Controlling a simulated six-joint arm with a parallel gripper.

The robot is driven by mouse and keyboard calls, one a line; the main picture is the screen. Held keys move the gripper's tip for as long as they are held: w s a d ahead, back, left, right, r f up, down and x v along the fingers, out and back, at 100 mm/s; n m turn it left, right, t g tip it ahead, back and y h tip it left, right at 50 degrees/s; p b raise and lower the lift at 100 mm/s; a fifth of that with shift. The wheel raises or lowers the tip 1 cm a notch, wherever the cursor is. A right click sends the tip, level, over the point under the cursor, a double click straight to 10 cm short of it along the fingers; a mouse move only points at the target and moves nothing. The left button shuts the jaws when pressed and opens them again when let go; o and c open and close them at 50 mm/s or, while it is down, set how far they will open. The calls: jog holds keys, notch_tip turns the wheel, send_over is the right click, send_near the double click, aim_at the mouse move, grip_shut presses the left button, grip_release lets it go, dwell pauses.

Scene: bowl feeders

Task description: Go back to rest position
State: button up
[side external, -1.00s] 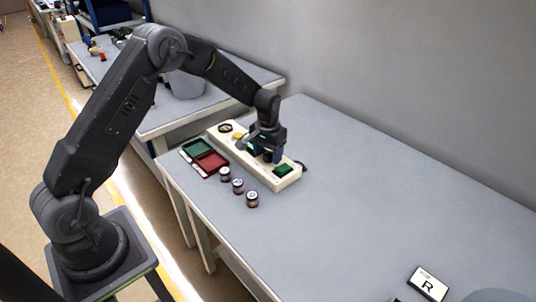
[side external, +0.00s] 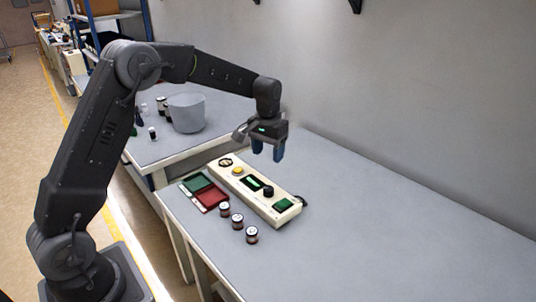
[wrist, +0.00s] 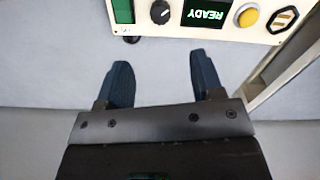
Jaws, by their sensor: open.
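My gripper (side external: 268,151) is open and empty, raised in the air above the far side of the cream control box (side external: 228,182) in the side view. In the wrist view my gripper (wrist: 163,78) shows two blue fingers spread apart with only grey surface between them. The control box (wrist: 210,28) lies beyond the fingertips there, apart from them. Its display (wrist: 207,13) reads READY. It also carries a black knob (wrist: 160,12), a yellow button (wrist: 248,16) and a green part (wrist: 123,11).
Red and green trays (side external: 204,191) lie left of the box. Several small dark jars (side external: 237,221) stand in front of it. A grey bucket (side external: 187,113) stands on the other table behind. The grey table (side external: 390,235) is clear to the right.

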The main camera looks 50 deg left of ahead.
jog(key=s+d+r+m+t, duration=0.1)
jog(key=s+d+r+t, duration=0.3)
jog(key=s+r, duration=0.85)
jog(key=s+d, duration=0.2)
jog(key=s, duration=0.6)
jog(key=s+d+m+t, duration=0.1)
jog(key=s+d, duration=0.2)
jog(key=s, duration=0.6)
jog(key=shift+s+f+m+t, duration=0.2)
jog(key=shift+f+m+t, duration=0.1)
jog(key=shift+f, duration=0.15)
